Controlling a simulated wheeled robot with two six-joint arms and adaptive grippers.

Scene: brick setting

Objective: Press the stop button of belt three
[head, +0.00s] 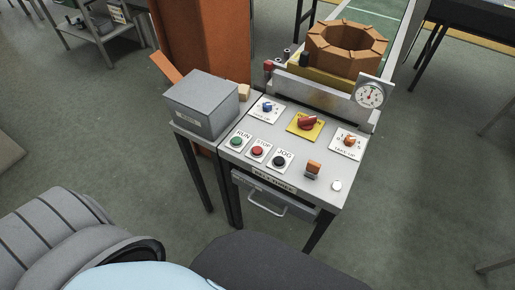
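A control desk (233,158) with a light grey top stands in the middle of the head view. Along its front left are three round buttons on white plates: a green one marked RUN (236,141), a red one marked STOP (258,151) and a black one marked JOG (279,161). The red STOP button sits between the other two, unobstructed. A dark name plate (273,182) on the front edge is too small to read for certain. Neither of my grippers is in view.
A red knob on a yellow plate (307,123), a blue knob (267,106), an orange knob (349,141) and an orange switch (313,168) share the desk. A grey box (203,104) stands left, a dial gauge (369,95) and brown ring (346,45) behind. The space above the buttons is clear.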

